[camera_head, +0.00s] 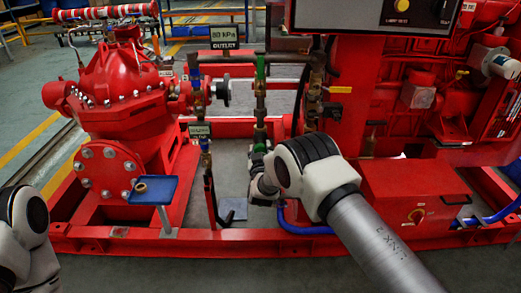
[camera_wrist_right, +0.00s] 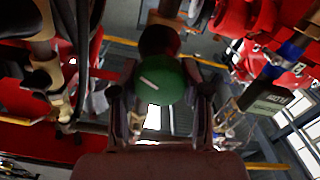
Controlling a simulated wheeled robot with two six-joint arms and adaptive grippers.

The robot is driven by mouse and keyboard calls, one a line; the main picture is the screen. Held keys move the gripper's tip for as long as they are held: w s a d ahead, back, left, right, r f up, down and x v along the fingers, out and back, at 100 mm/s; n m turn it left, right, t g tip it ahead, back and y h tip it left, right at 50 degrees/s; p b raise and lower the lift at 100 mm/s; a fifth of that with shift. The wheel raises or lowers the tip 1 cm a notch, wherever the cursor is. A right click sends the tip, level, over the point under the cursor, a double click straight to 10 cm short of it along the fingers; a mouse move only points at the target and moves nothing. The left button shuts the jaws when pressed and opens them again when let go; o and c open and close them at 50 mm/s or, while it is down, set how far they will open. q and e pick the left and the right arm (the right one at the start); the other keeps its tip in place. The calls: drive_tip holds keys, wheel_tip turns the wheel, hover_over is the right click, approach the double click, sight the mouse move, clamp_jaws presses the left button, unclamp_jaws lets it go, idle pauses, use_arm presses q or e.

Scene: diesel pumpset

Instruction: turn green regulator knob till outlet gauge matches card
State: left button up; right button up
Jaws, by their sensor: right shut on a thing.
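The green knob (camera_wrist_right: 160,82) is round, with a white line across its face, and sits between the two fingers of my right gripper (camera_wrist_right: 160,95) in the right wrist view. The fingers are shut on it from both sides. In the head view my right gripper (camera_head: 258,165) is at the lower pipework in the middle, and my wrist hides much of that spot. A card (camera_head: 223,39) reading "80 kPa OUTLET" stands above the pipes. I cannot make out a gauge needle. My left arm shows at the lower left; its gripper is out of view.
The big red pump (camera_head: 118,105) stands on the left on a red base frame (camera_head: 190,245). A small blue tray (camera_head: 165,198) stands in front of it. A second label plate (camera_head: 199,130) hangs by the pipes. A red box (camera_head: 415,190) is to the right of my arm.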

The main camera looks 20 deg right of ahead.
drive_tip(key=shift+n, duration=0.4)
drive_tip(key=n, duration=0.5)
drive_tip(key=shift+n+b, duration=0.3)
drive_tip(key=n, duration=0.6)
drive_tip(key=shift+w+a+n, duration=0.1)
drive_tip(key=shift+n, duration=0.2)
drive_tip(key=o, duration=1.2)
drive_tip(key=shift+f, duration=0.1)
drive_tip(key=shift+c, duration=0.2)
